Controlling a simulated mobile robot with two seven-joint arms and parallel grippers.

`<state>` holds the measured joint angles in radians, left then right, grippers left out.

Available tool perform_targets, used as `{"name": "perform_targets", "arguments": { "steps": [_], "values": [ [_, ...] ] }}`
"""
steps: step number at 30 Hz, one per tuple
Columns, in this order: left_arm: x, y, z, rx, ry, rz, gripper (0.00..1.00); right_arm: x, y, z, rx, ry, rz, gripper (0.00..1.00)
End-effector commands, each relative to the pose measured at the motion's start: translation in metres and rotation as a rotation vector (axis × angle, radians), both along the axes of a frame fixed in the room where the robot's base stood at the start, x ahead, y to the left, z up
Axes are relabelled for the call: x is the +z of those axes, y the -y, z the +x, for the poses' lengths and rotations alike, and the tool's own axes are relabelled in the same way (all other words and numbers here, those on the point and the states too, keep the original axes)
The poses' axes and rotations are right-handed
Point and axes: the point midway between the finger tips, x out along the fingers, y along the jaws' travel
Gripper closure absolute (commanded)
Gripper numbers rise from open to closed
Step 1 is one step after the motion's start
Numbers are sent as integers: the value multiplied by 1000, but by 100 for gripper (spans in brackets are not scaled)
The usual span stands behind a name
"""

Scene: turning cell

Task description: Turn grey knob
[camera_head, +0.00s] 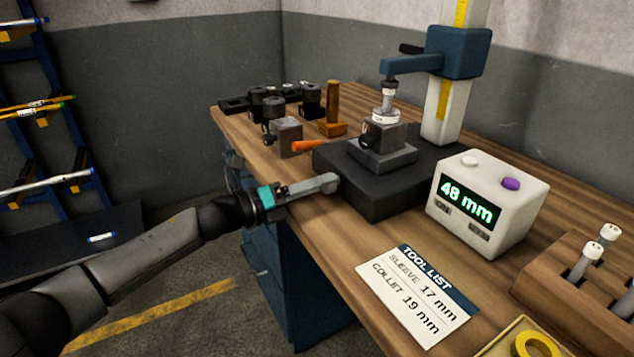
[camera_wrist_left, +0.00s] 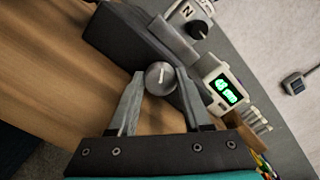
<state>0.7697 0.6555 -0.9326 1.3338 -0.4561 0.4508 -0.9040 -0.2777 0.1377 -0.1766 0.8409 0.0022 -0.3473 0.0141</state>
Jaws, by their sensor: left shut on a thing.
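The grey knob (camera_wrist_left: 160,77) is round with a pale line across its face. In the left wrist view it sits between my left fingertips, at the side of the dark base (camera_wrist_left: 118,38) of the height gauge. My left gripper (camera_head: 330,183) reaches in from the left, low beside the dark base (camera_head: 385,195) in the head view, and its fingers are shut on the knob. In the head view the fingers hide the knob. My right gripper is not in view.
A white box (camera_head: 520,215) reading 48 mm stands right of the base. A tool list card (camera_head: 418,295) lies in front. An orange-handled tool (camera_head: 308,146), a wooden stand (camera_head: 333,110) and black holders (camera_head: 312,95) stand behind. A wooden rack (camera_head: 560,290) is at the right.

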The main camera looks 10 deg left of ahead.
Motion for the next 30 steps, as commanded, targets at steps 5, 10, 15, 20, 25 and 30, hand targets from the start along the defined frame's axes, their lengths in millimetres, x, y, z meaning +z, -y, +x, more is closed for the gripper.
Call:
{"name": "perform_targets", "arguments": {
  "steps": [5,10,15,20,25,30],
  "values": [
    [0,0,0,0,-1,-1,100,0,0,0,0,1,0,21],
    [0,0,0,0,0,0,47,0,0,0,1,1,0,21],
    [0,0,0,0,0,0,28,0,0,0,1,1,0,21],
    [0,0,0,1,0,1,21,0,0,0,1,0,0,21],
    [-1,0,0,1,0,2,21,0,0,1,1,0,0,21],
    [-1,-3,0,1,-1,3,21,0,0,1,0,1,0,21]
  ]
}}
